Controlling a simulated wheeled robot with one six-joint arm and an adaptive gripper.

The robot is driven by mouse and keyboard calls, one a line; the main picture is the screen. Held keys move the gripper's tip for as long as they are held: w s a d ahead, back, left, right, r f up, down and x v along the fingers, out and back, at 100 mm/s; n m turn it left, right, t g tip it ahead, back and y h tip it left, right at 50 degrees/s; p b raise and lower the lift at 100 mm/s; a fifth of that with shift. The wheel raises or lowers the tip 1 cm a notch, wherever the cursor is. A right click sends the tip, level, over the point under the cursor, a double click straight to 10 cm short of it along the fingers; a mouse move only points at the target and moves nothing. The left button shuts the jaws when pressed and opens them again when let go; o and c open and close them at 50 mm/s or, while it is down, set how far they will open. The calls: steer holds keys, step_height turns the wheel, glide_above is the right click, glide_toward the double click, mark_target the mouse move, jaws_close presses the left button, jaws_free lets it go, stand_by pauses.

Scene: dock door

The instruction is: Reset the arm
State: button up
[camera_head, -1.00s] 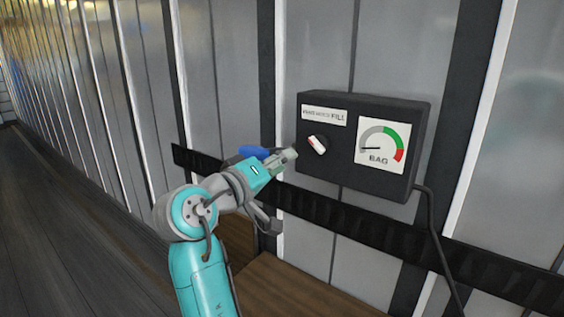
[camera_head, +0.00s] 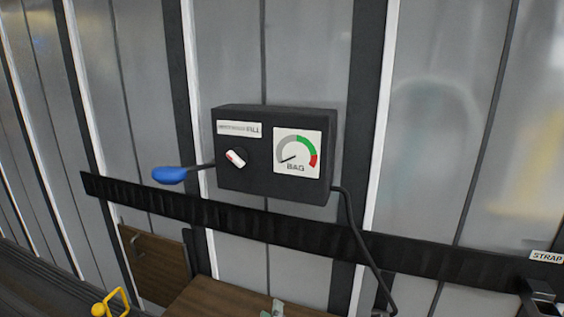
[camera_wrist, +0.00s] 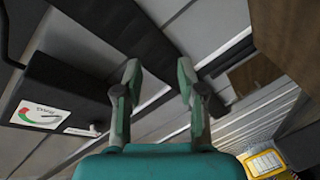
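My gripper (camera_wrist: 158,76) is open in the wrist view, with its two fingers apart and nothing between them. In the head view only a small tip of my gripper (camera_head: 273,310) shows at the bottom edge, below the black control box (camera_head: 265,185); the rest of the arm is out of that view. The box also shows at the left of the wrist view (camera_wrist: 75,85), apart from the fingers. A blue-handled lever (camera_head: 170,175) sticks out from the box's left side.
The box carries a knob (camera_head: 235,158) and a BAG gauge (camera_head: 298,152) with its needle low at the left. A black rail (camera_head: 225,212) crosses the ribbed wall. A wooden surface (camera_head: 215,298) lies below. A cable (camera_head: 362,245) hangs at right.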

steer(key=s+d+f+m+g+y, duration=0.1)
steer(key=s+d+f, duration=0.65)
steer(key=s, duration=0.35)
steer(key=s+d+f+m+g+y, duration=0.1)
steer(key=s+d+f+y, duration=0.1)
steer(key=s+d+f, duration=0.7)
steer(key=s+d+r+m, duration=0.1)
steer(key=s+r+m, duration=0.1)
steer(key=s, duration=0.7)
steer(key=s+d+r+m+h, duration=0.1)
steer(key=s+d+r+m, duration=0.1)
steer(key=s, duration=0.7)
steer(key=s+d+r+m+h, duration=0.1)
steer(key=s+r+m, duration=0.3)
steer(key=s, duration=0.5)
steer(key=shift+s+d+r, duration=0.25)
steer(key=shift+d+r, duration=0.05)
steer(key=shift+r, duration=0.5)
